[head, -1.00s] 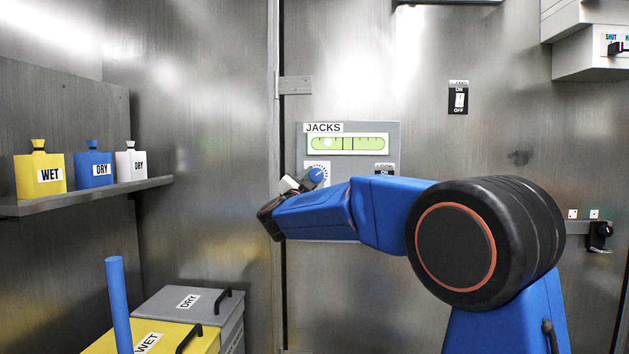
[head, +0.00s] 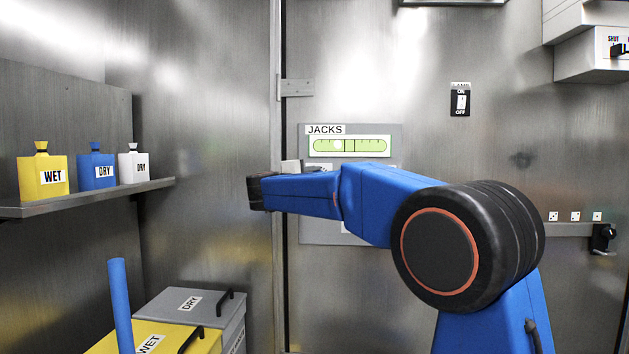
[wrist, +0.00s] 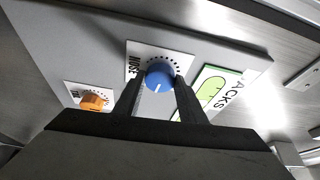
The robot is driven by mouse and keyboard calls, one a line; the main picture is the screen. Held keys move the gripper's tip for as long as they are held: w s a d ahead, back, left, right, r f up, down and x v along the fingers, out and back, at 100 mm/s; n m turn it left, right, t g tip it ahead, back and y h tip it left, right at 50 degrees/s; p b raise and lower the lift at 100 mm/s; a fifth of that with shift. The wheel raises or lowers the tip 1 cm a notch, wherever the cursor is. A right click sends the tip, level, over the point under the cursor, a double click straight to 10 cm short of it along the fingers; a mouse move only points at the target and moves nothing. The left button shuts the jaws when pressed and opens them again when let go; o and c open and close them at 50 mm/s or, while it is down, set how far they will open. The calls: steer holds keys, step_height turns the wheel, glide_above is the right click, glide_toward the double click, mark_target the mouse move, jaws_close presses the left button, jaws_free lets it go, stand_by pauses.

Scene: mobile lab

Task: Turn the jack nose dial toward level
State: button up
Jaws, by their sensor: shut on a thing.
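The blue nose dial (wrist: 159,73) has a white pointer line and sits on a white plate marked NOSE in the wrist view. My gripper (wrist: 158,82) is shut on it, one finger on each side. In the head view my arm hides the dial. The JACKS panel (head: 393,131) carries a green level vial (head: 372,145). Its pale bubble (head: 338,145) sits just left of the centre marks. The vial also shows partly in the wrist view (wrist: 211,87).
An orange dial (wrist: 93,101) sits beside the nose dial on the panel. A switch (head: 461,101) is on the wall at upper right. A shelf (head: 95,196) with bottles is at left. A grey bin (head: 172,309) and a yellow bin (head: 185,334) stand below it.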

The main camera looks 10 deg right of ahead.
steer(key=shift+m, duration=0.3)
stand_by(0.4)
steer(key=o, duration=1)
steer(key=shift+o, duration=0.2)
steer(key=v, duration=1.7)
steer(key=shift+s, duration=0.15)
steer(key=shift+a+r, duration=0.1)
steer(key=shift+r, duration=0.05)
